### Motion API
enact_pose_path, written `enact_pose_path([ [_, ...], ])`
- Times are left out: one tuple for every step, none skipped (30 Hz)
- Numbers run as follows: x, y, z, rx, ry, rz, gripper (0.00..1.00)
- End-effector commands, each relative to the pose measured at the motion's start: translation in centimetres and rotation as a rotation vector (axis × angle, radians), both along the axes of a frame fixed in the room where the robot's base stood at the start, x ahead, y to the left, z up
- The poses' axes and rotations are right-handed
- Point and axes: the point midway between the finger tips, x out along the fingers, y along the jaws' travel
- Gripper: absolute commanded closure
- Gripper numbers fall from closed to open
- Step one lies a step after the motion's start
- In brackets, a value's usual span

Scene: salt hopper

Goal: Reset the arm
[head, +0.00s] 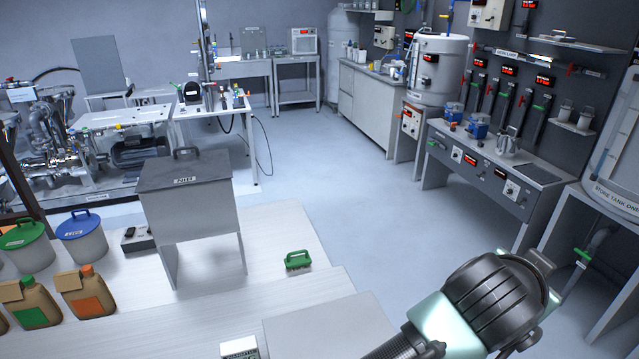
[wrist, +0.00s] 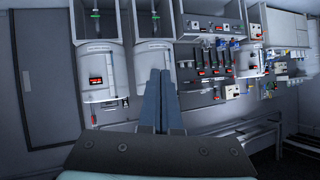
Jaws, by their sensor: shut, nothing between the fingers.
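In the wrist view my gripper (wrist: 160,78) shows with its two long fingers pressed together. It is shut, with nothing between the fingers, and points into open air towards the far wall of tanks and panels. In the head view part of my arm shows at the lower right, above the floor. The gripper's fingertips cannot be made out there.
A grey lidded hopper (head: 185,205) stands on the pale bench (head: 270,235), with a green-handled brush (head: 298,260) to its right. Buckets and jugs (head: 85,292) are at the left. A store tank (head: 615,150) stands at the right edge. The middle floor (head: 340,185) is clear.

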Motion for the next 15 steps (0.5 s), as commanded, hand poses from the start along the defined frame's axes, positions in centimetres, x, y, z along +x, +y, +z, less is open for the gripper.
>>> enact_pose_path([
  [-0.4, -1.3, 3.6, -0.088, -0.079, -0.012, 1.0],
  [-0.5, -1.6, 5.9, -0.139, -0.129, -0.012, 1.0],
  [-0.6, -1.7, 8.9, -0.204, -0.196, -0.007, 1.0],
  [-0.8, -1.6, 11.2, -0.254, -0.247, -0.001, 1.0],
  [-1.0, -1.2, 13.4, -0.304, -0.296, 0.011, 1.0],
  [-1.3, -0.5, 16.1, -0.368, -0.361, 0.029, 1.0],
  [-1.6, 0.3, 18.1, -0.414, -0.408, 0.046, 1.0],
  [-1.8, 1.2, 19.9, -0.458, -0.454, 0.066, 1.0],
  [-2.2, 2.7, 22.1, -0.514, -0.515, 0.097, 1.0],
  [-2.5, 4.0, 23.7, -0.554, -0.561, 0.124, 1.0],
  [-2.8, 5.4, 25.1, -0.592, -0.606, 0.153, 1.0],
  [-3.3, 7.5, 26.8, -0.64, -0.663, 0.196, 1.0],
  [-3.6, 9.1, 27.8, -0.671, -0.705, 0.231, 1.0],
  [-4.0, 10.9, 28.7, -0.701, -0.747, 0.269, 1.0],
  [-4.6, 13.2, 29.7, -0.734, -0.801, 0.322, 1.0],
])
